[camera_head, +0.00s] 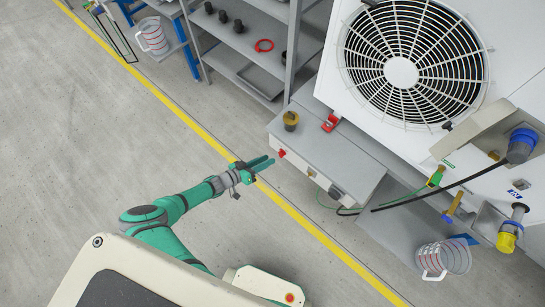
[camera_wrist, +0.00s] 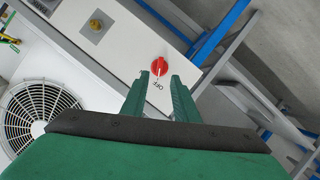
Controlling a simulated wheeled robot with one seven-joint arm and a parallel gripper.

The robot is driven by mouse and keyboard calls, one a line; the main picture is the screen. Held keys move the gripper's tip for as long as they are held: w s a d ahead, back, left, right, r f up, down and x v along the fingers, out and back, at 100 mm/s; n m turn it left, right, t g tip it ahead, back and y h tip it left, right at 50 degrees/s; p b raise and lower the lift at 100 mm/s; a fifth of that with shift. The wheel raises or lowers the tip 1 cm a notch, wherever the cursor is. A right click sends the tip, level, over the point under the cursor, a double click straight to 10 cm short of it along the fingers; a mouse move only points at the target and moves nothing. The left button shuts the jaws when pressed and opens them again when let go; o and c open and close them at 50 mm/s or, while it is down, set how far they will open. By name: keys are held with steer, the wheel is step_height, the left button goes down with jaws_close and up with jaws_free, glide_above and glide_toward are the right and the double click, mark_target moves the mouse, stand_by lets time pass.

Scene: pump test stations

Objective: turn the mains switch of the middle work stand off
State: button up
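The red mains switch (camera_wrist: 160,67) is a round knob on the pale front panel of a grey control box (camera_wrist: 140,38). The word OFF is printed beside it. Its exact turn is too small to tell. In the head view the switch (camera_head: 281,153) sits near the left end of the box front (camera_head: 325,176). My gripper (camera_wrist: 159,77) is open and empty. Its two green fingers point at the panel, with the switch in line with the gap between their tips. In the head view my gripper (camera_head: 271,161) is just in front of the switch; contact cannot be told.
A large fan unit (camera_head: 402,72) stands behind the box. A brass knob (camera_head: 290,120) and a red part (camera_head: 330,122) sit on the box top. Cables (camera_head: 405,200) run to the right. A shelf (camera_head: 245,42) stands at the back. The floor (camera_head: 90,150) at left is clear.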

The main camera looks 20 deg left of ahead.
steer(key=v, duration=0.4)
steer(key=shift+s+a+r, duration=0.15)
steer(key=shift+s, duration=0.1)
stand_by(0.3)
steer(key=s+d+r+y, duration=0.1)
steer(key=s+d+r, duration=0.1)
steer(key=s, duration=1.2)
steer(key=s+d+r+m+y, duration=0.1)
steer(key=s+d+r, duration=0.25)
steer(key=s, duration=0.25)
steer(key=s+d+r+y, duration=0.1)
steer(key=s+d+r, duration=0.1)
steer(key=s+d, duration=0.35)
steer(key=d+r+t+y, duration=0.1)
steer(key=d+r, duration=0.3)
steer(key=r, duration=0.3)
steer(key=s+d+r+t+y, duration=0.1)
steer(key=d+r, duration=0.3)
steer(key=r, duration=0.4)
steer(key=d+r+t+y, duration=0.1)
steer(key=d+r+y, duration=0.1)
steer(key=d+r, duration=0.2)
step_height(320, 180, up, 4)
steer(key=shift+s+f+n+y, duration=0.1)
steer(key=shift+s+n+y, duration=0.05)
steer(key=shift+n+y, duration=0.2)
